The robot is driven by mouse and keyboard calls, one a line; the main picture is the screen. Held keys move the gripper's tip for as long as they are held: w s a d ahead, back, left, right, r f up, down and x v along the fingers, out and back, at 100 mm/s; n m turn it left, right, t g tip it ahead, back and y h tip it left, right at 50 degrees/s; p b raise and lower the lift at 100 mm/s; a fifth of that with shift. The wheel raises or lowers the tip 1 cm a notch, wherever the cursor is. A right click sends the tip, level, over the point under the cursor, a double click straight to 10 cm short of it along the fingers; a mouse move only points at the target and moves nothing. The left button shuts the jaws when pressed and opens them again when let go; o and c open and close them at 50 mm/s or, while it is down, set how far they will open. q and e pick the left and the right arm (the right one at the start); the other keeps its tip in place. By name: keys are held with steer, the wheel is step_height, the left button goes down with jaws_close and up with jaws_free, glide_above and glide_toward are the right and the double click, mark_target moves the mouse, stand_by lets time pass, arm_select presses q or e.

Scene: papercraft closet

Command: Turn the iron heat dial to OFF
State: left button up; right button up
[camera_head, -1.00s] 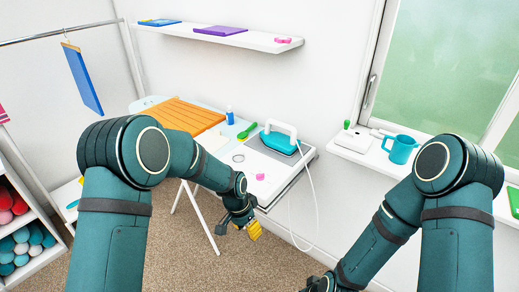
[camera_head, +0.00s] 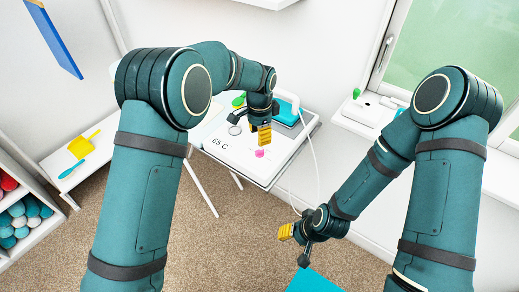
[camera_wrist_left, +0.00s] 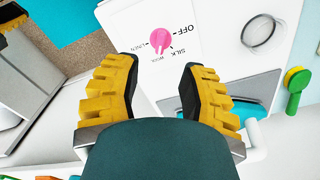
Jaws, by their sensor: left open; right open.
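The pink heat dial (camera_head: 260,153) sits on a white panel at the near edge of the board top, below the teal iron (camera_head: 287,114). In the left wrist view the dial (camera_wrist_left: 160,40) has OFF, LINEN, SILK and WOOL printed around it. Its narrow end seems to point away from OFF, toward the SILK and WOOL side; the exact mark is unclear. My left gripper (camera_head: 251,129) is open above the board beside the dial, not touching it. In its wrist view the yellow-padded fingers (camera_wrist_left: 157,88) are spread and empty. My right gripper (camera_head: 294,246) is open and low, right of the board.
The iron's white cord (camera_head: 316,160) hangs off the board's right side. The window sill (camera_head: 362,114) is at right. A turquoise flat surface (camera_head: 315,281) is at the bottom.

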mark_target(260, 150)
arm_select(q)
step_height(260, 150, down, 8)
steer(key=shift+r, duration=0.15)
stand_by(0.3)
jaws_close()
